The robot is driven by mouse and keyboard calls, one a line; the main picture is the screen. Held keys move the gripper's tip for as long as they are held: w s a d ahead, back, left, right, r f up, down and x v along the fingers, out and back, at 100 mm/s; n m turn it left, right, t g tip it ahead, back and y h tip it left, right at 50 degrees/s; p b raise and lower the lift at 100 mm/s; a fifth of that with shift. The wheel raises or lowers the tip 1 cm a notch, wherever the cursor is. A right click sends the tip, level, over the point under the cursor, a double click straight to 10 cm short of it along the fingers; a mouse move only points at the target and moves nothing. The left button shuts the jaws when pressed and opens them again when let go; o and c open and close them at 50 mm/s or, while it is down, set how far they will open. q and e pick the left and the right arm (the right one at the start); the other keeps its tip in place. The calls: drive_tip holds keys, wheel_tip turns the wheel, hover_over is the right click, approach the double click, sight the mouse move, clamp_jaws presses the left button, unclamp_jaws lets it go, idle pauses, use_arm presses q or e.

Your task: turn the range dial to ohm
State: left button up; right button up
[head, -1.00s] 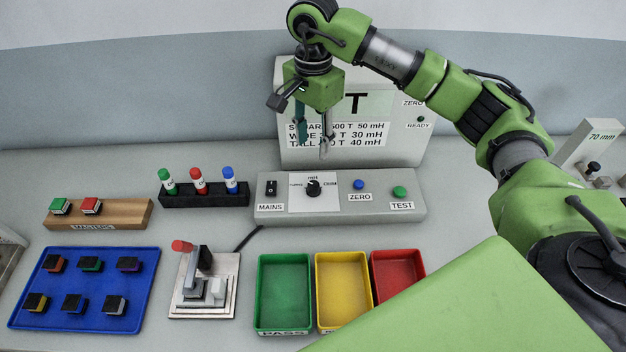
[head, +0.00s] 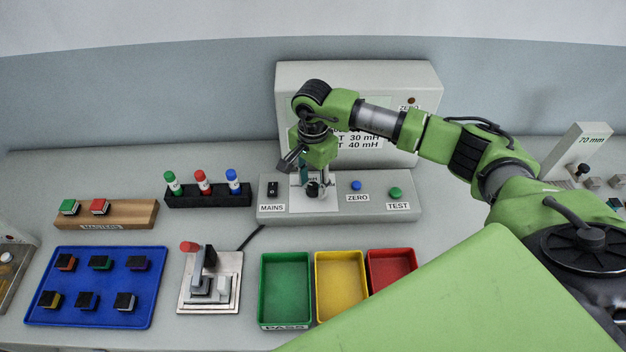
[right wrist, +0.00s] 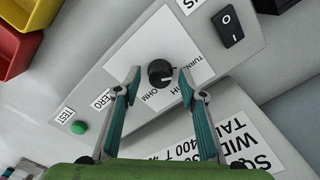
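The range dial (right wrist: 160,73) is a black round knob on a white plate (right wrist: 150,45) on the grey meter's front panel. In the head view the dial (head: 313,189) is partly covered by my right gripper (head: 313,184). In the right wrist view my right gripper (right wrist: 160,73) is open, with a fingertip on each side of the dial. A small gap seems to show between tips and knob; I cannot tell if either touches. The OHM label is partly visible near the dial, but the dial's pointer direction is not clear. My left gripper is not in view.
Beside the dial are the MAINS switch (head: 272,189), the blue ZERO button (head: 356,186) and the green TEST button (head: 395,192). The meter's display housing (head: 420,85) stands behind. Green (head: 262,290), yellow (head: 319,285) and red (head: 372,280) bins lie in front.

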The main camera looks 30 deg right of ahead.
drive_tip(key=shift+c, duration=0.5)
clamp_jaws()
